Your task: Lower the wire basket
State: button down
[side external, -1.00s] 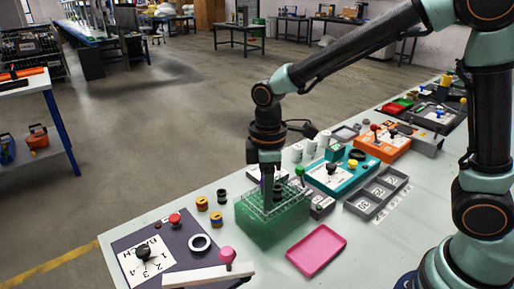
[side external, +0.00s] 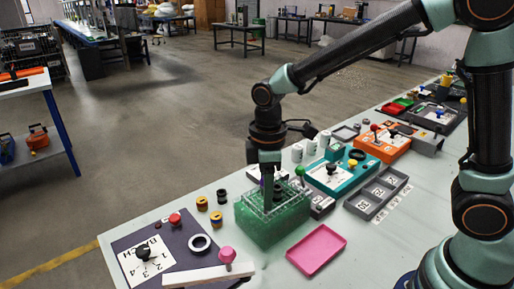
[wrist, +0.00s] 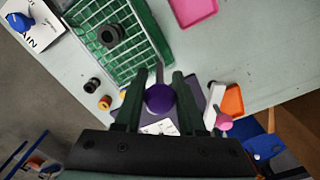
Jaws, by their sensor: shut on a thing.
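My gripper (side external: 267,200) points down over the green tank (side external: 270,228) in the side view. In the wrist view its two fingers (wrist: 159,98) are shut on a purple round knob (wrist: 159,97). How the knob joins the basket is hidden. The wire basket (side external: 298,192) is a pale open grid at the top of the green tank, with some of its wires showing above the rim. In the wrist view the grid (wrist: 128,70) spans the tank, and a black ring-shaped part (wrist: 109,36) sits in it. How deep the basket sits is hard to tell.
A pink tray (side external: 316,250) lies right of the tank. Two yellow-banded parts (side external: 202,203), a white ring (side external: 200,243) and a dark panel with a knob (side external: 143,252) are to the left. A teal box (side external: 340,176) and a grey compartment tray (side external: 377,193) stand behind right.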

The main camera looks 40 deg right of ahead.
aim_at(266, 215)
jog(key=shift+f, duration=1.55)
jog(key=c, duration=0.6)
grip_release()
notch_tip(266, 215, up, 12)
jog(key=shift+r, duration=0.1)
jog(key=shift+c, duration=0.4)
